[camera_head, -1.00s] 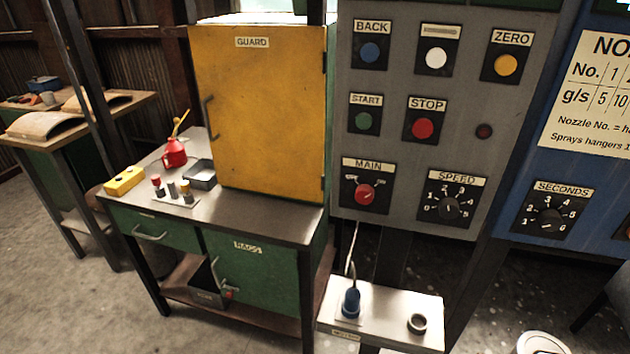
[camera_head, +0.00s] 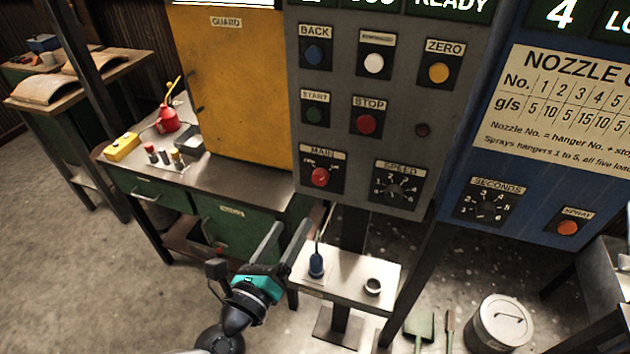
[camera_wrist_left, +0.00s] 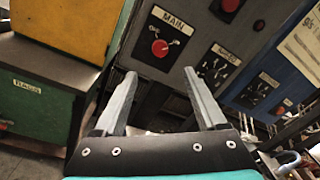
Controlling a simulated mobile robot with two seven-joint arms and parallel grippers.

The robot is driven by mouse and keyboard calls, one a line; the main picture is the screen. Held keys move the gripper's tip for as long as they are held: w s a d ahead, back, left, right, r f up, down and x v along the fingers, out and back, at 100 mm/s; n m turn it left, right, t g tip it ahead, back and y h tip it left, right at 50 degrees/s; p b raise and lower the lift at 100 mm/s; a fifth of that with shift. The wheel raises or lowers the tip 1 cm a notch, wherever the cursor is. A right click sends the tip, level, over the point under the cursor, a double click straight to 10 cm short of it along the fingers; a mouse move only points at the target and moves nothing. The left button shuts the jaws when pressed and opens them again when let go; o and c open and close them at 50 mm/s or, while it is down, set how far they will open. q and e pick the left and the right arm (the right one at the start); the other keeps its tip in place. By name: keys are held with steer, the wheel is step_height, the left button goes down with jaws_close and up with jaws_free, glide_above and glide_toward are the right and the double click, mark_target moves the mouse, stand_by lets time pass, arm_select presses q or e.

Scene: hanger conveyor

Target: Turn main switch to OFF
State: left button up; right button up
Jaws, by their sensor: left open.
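The main switch (camera_head: 320,177) is a red round knob on a black plate labelled MAIN, low on the left of the grey control panel (camera_head: 345,120). Its pointer direction is too small to tell surely. It also shows in the left wrist view (camera_wrist_left: 160,48), ahead of the fingers and a little above them. My left gripper (camera_head: 284,238) is open and empty, below and to the left of the switch and apart from it. Its two fingers also show in the left wrist view (camera_wrist_left: 162,90). My right gripper is not in view.
The speed dial (camera_head: 398,188) is right of the switch. The yellow guard door (camera_head: 230,90) stands left. A bin (camera_head: 499,325) is on the floor.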

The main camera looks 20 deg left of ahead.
mark_target(318, 181)
arm_select(q)
steer(key=w, duration=0.4)
steer(key=w+d+p, duration=0.1)
steer(key=w, duration=0.8)
steer(key=shift+d, duration=0.2)
jaws_close()
